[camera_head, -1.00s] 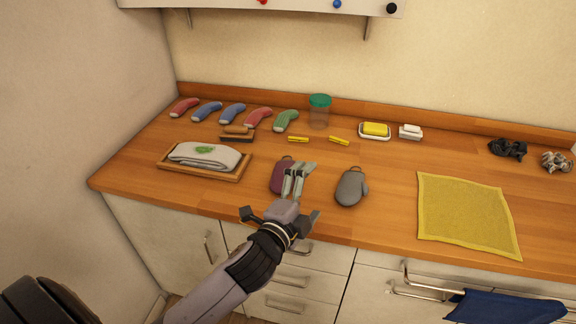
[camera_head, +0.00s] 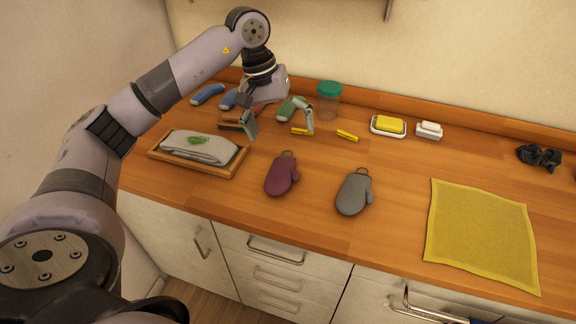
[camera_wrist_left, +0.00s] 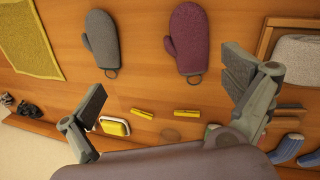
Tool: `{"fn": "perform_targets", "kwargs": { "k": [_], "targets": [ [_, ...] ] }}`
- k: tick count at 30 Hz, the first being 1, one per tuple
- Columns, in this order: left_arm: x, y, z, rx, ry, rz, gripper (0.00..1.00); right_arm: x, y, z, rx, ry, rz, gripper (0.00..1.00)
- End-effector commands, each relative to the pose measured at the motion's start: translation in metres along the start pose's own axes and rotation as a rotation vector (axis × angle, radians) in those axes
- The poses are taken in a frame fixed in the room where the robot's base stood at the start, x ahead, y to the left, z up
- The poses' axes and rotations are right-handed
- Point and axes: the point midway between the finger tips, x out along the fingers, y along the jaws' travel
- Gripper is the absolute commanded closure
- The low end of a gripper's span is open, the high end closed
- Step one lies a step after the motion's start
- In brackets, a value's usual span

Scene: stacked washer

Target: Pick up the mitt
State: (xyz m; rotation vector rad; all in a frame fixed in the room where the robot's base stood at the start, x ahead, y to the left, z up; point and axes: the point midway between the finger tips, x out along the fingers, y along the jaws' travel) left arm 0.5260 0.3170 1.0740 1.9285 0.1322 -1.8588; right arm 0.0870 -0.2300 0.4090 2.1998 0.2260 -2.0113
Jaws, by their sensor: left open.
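A purple mitt (camera_head: 282,175) lies flat on the wooden counter, its loop towards the wall. A grey mitt (camera_head: 354,193) lies to its right. My left gripper (camera_head: 278,122) is open and empty above the back of the counter, behind the purple mitt and apart from it. In the left wrist view the purple mitt (camera_wrist_left: 189,39) shows beyond the open fingers (camera_wrist_left: 165,84), with the grey mitt (camera_wrist_left: 102,40) to its left. My right gripper is not in view.
A wooden tray (camera_head: 158,155) holds a folded cloth. Socks (camera_head: 208,94), yellow clips (camera_head: 347,136), a green-lidded jar (camera_head: 328,100) and a soap dish (camera_head: 388,134) stand or lie at the back. A yellow cloth (camera_head: 482,235) lies right. Counter around the mitts is clear.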

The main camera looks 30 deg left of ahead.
Motion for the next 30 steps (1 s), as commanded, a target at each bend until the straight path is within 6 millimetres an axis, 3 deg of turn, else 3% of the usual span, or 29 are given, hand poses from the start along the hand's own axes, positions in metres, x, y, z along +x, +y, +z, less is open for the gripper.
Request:
{"fn": "perform_targets", "kwargs": {
  "k": [2, 5, 19, 30],
  "targets": [
    [-0.011, -0.018, -0.005, 0.012, 0.01, -0.064, 0.02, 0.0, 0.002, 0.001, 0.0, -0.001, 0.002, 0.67],
    [-0.01, -0.03, -0.006, 0.019, 0.008, -0.102, 0.02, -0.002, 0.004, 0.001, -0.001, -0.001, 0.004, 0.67],
    [0.083, -0.039, -0.005, 0.02, 0.003, -0.104, 0.02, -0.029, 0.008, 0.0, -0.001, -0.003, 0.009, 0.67],
    [0.115, -0.042, -0.008, 0.02, 0.004, -0.101, 0.02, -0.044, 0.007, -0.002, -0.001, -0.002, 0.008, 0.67]
  ]
}}
